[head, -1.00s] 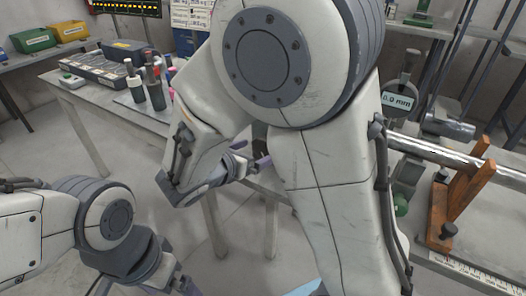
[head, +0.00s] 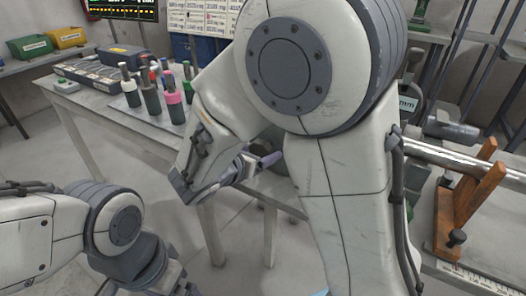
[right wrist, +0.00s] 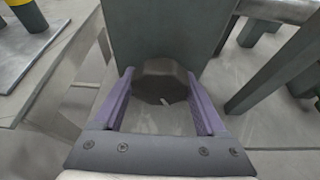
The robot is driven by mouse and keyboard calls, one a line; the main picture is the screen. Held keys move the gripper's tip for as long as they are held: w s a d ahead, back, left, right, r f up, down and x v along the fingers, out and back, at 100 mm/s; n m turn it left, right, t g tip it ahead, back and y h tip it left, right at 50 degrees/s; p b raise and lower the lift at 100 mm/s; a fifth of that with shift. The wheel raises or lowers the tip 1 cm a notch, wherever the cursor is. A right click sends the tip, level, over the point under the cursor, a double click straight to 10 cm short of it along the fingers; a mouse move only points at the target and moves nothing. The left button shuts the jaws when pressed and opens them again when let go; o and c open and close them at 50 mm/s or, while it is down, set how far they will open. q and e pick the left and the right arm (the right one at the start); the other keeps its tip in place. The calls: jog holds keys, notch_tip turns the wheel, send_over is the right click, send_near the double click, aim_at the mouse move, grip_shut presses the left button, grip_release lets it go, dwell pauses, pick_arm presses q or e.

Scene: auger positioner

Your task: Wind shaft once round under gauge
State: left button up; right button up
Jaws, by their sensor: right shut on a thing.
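The bright steel shaft (head: 450,159) lies level at the right of the head view, over a wooden V-shaped support (head: 466,205). My right arm hides its left end. The gauge (head: 408,103) stands behind the shaft; its display is mostly covered by my arm, and only "mm" shows. My right gripper (head: 272,160) is left of the shaft, apart from it. In the right wrist view its purple fingers (right wrist: 160,85) are shut on a dark grey faceted piece (right wrist: 161,80).
A bench on the left holds several marker bottles (head: 150,97) with coloured caps and a grey case (head: 95,73). A grey cylindrical part (head: 450,129) lies behind the shaft. A ruled scale (head: 470,276) runs along the right table's front edge. Floor is open between the benches.

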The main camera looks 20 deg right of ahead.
jog(key=shift+a+f+m+t+b, duration=0.1)
jog(key=shift+m+t+b, duration=0.2)
jog(key=shift+b, duration=0.4)
jog(key=m+t+y+b, duration=0.1)
jog(key=m+t+b, duration=0.1)
jog(key=b, duration=0.6)
jog(key=m+t+y+b, duration=0.1)
jog(key=m+t+b, duration=0.1)
jog(key=m+b, duration=0.3)
jog(key=shift+w+a+f+b, duration=0.1)
jog(key=shift+w+a+b, duration=0.05)
jog(key=shift+b, duration=2.15)
jog(key=shift+r+m+t+b, duration=0.3)
jog(key=shift+m+t+b, duration=0.2)
jog(key=shift+b, duration=0.5)
jog(key=o, duration=1.3)
jog(key=shift+r, duration=0.1)
